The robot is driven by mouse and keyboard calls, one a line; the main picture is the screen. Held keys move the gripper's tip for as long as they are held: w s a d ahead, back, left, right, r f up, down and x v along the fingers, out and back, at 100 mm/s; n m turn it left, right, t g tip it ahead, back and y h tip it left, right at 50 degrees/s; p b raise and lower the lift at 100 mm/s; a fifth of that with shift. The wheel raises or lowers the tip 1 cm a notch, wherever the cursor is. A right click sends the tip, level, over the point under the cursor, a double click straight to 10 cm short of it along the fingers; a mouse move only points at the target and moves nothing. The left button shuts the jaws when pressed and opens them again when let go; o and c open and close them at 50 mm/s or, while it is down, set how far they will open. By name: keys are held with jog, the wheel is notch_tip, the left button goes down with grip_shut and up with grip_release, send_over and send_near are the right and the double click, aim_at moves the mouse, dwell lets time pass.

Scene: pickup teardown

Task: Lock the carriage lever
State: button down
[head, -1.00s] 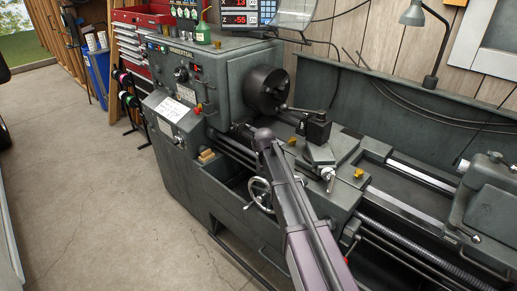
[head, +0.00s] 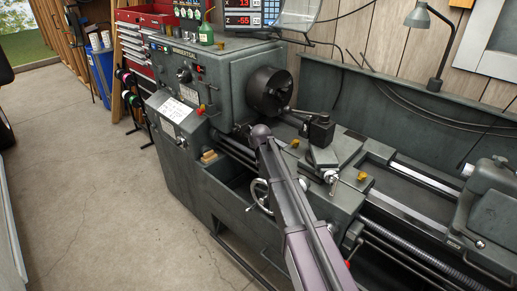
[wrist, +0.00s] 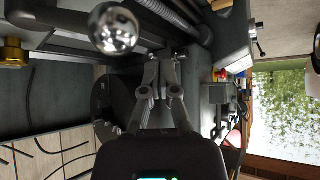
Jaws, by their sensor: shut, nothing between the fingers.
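The lathe carriage (head: 338,205) sits on the bed right of the chuck, with a spoked handwheel (head: 259,195) on its front. A chrome-ended handle (head: 332,178) and a brass-coloured knob (head: 361,176) are on its top. A red-tipped lever (head: 347,263) is low at its right front. I cannot tell which part is the carriage lever. My arm crosses in front of the carriage, and my gripper is hidden in the head view. In the wrist view my gripper (wrist: 160,62) is shut and empty. A shiny ball knob (wrist: 113,28) is beside the fingertips; contact is unclear.
The chuck (head: 268,90) and tool post (head: 319,130) stand behind my arm. The tailstock (head: 492,205) is at the right. A desk lamp (head: 430,45) stands behind the bed. The concrete floor (head: 90,190) at left is clear.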

jog(key=s+d+r+p, duration=0.4)
jog(key=s+r+p, duration=0.1)
jog(key=r+p, duration=0.2)
jog(key=shift+r, duration=0.2)
jog(key=shift+s, duration=0.1)
dwell(0.5)
jog(key=s+d+f+g, duration=0.1)
jog(key=s+d, duration=0.4)
jog(key=s, duration=0.5)
jog(key=s+d+f+m+g+h, duration=0.1)
jog(key=s+d+g, duration=0.3)
jog(key=s, duration=0.7)
jog(key=s+d+f+m+g, duration=0.1)
jog(key=s+d+f+g, duration=0.2)
jog(key=s+d, duration=0.4)
jog(key=s, duration=0.4)
jog(key=shift+s+d+h, duration=0.15)
jog(key=shift+s+h, duration=0.1)
jog(key=shift+h, duration=0.15)
